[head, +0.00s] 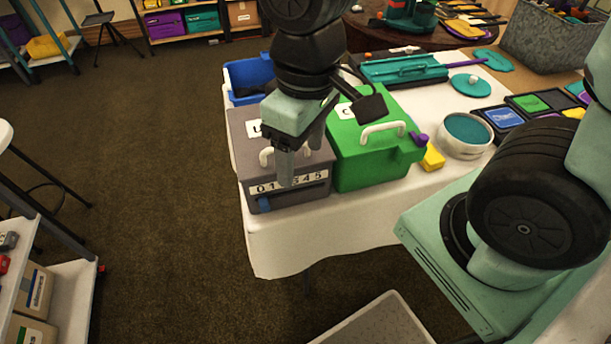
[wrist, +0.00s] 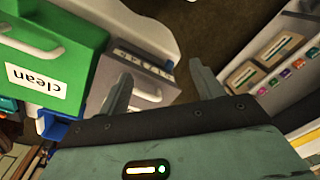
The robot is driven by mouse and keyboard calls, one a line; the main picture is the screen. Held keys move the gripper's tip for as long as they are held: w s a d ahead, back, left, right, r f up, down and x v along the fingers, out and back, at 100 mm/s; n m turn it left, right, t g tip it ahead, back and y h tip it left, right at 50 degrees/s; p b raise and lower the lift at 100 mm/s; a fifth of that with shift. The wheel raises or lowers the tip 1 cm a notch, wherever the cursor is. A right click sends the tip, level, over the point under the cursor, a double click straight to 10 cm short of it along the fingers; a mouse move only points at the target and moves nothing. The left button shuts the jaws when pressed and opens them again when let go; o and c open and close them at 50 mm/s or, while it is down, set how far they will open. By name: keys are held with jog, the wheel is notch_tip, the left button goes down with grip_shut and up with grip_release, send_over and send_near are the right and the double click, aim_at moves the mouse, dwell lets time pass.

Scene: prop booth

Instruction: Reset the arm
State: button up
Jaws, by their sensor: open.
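My gripper (head: 286,168) hangs from my arm in front of the grey box in the head view, with its fingers pointing down. In the wrist view my gripper (wrist: 158,82) shows two fingers spread wide apart with nothing between them. The grey box (head: 240,150) has a white handle, a partly hidden label and a row of digits on its front. It also shows in the wrist view (wrist: 160,90), behind the left finger. The green box (head: 362,160) stands just right of it; in the wrist view the green box (wrist: 75,45) carries a label reading "clean".
Both boxes stand on a white-covered table (head: 300,240) near its front edge. A blue bin (head: 245,72) is behind the grey box. A yellow block (head: 433,158) and a teal-filled bowl (head: 467,135) lie to the right. The carpet (head: 150,160) at left is open.

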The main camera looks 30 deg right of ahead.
jog(key=shift+n, duration=0.7)
jog(key=s, duration=0.1)
jog(key=s+a, duration=0.1)
jog(key=s, duration=0.1)
jog(key=s+a, duration=0.1)
jog(key=s, duration=0.1)
jog(key=shift+s+a+r, duration=0.15)
jog(key=shift+a, duration=0.05)
notch_tip(320, 180, up, 5)
jog(key=p, duration=0.5)
jog(key=shift+r, duration=0.15)
jog(key=shift+o, duration=0.3)
